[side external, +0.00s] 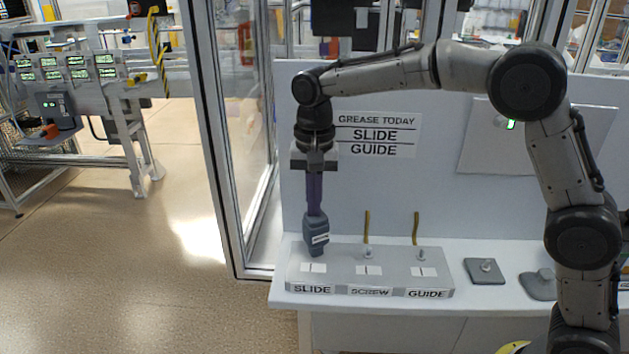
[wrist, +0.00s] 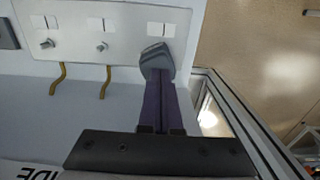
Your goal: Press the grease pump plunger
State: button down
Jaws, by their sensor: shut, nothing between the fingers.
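My gripper (side external: 315,212) points straight down over the left end of the grey grease block (side external: 390,262). Its long purple fingers (wrist: 160,85) lie together, shut. A dark grey piece with a small white label (side external: 317,238) is at the fingertips, above the SLIDE position; it also shows in the wrist view (wrist: 156,60). I cannot tell whether it is touched or part of the block, and it hides the SLIDE fitting. The SCREW fitting (side external: 368,253) and GUIDE fitting (side external: 421,254) are bare metal knobs. A square grey pad with a knob (side external: 485,270), possibly the pump plunger, stands right of the block.
Two brass tubes (side external: 366,227) rise behind the SCREW and GUIDE positions. A sign reading GREASE TODAY, SLIDE, GUIDE (side external: 376,135) is on the white back panel. Another grey part (side external: 538,286) lies at the right, near my arm. The bench front edge (side external: 370,304) is clear.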

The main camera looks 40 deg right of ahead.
notch_tip(320, 180, up, 14)
dwell(0.5)
jog(key=shift+d, duration=0.1)
dwell(0.5)
jog(key=s+d+r+t, duration=0.2)
jog(key=s+d+r, duration=0.2)
jog(key=s+r, duration=0.3)
jog(key=s+d+t, duration=0.1)
jog(key=s+d, duration=0.3)
jog(key=s, duration=0.7)
jog(key=s+d+f+n+t, duration=0.1)
jog(key=s+f+n, duration=0.3)
jog(key=f, duration=0.5)
jog(key=s+d+f+n+t, duration=0.1)
jog(key=s+f+n, duration=0.4)
jog(key=s+f, duration=0.2)
notch_tip(320, 180, down, 2)
jog(key=shift+d+t, duration=0.3)
